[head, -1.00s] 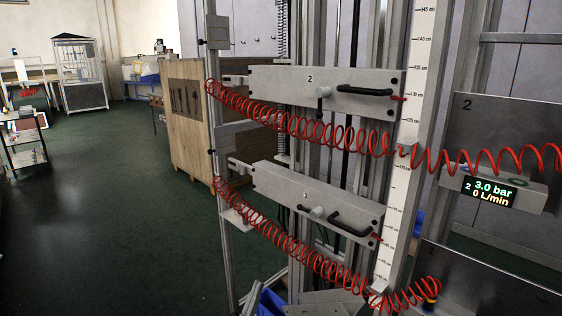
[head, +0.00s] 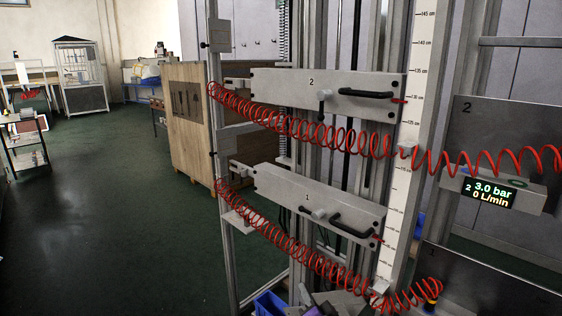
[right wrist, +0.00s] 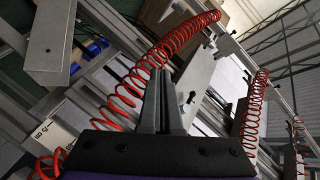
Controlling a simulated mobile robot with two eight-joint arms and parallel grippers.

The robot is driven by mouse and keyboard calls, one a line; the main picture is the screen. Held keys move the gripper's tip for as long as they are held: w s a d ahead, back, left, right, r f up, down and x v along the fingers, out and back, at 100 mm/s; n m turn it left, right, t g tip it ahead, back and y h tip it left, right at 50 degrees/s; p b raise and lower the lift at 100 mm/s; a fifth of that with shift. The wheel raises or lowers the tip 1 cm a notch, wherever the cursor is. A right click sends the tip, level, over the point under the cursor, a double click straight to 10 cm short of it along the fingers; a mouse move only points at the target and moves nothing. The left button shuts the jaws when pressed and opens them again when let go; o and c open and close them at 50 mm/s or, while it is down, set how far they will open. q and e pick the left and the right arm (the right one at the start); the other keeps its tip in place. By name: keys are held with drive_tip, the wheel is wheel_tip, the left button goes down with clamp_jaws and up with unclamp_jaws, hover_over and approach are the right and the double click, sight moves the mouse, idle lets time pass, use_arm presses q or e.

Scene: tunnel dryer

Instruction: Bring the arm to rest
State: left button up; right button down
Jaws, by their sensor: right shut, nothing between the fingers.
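My right gripper (head: 306,293) shows only in part at the bottom edge of the head view, in front of the lower end of the frame. Its purple and dark body is mostly cut off. In the right wrist view my right gripper (right wrist: 160,74) has its two grey fingers together, with nothing between them. A red coiled hose (right wrist: 150,62) passes behind the fingertips in that view; I cannot tell how near it is. My left gripper is not in view.
Two grey carriages, an upper one (head: 285,83) and a lower one (head: 283,187), sit on the aluminium frame with red coiled hoses (head: 300,128). A blue bin (head: 268,304) stands low by the frame. A wooden crate (head: 190,150) is behind. Open green floor (head: 120,210) lies left.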

drive_tip(key=s+d+f+n+g+h, duration=0.1)
drive_tip(key=s+d+f+n+g, duration=0.3)
drive_tip(key=s, duration=0.8)
drive_tip(key=s+d+f+n+g+h, duration=0.1)
drive_tip(key=s+d+f+n+g, duration=0.2)
drive_tip(key=s+f, duration=0.6)
drive_tip(key=s+d+f+n+g+h, duration=0.1)
drive_tip(key=s+d+f+n+g, duration=0.25)
drive_tip(key=s, duration=1.05)
use_arm(q)
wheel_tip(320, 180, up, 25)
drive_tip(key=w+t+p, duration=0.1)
drive_tip(key=p, duration=2.1)
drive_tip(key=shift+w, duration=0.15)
use_arm(e)
wheel_tip(320, 180, up, 26)
drive_tip(key=w+d+m, duration=0.1)
drive_tip(key=w, duration=0.1)
drive_tip(key=shift+w+f+m, duration=0.25)
drive_tip(key=shift+m, duration=0.1)
drive_tip(key=shift+s+d+t, duration=0.1)
drive_tip(key=shift+s+t, duration=0.05)
drive_tip(key=shift+t, duration=0.1)
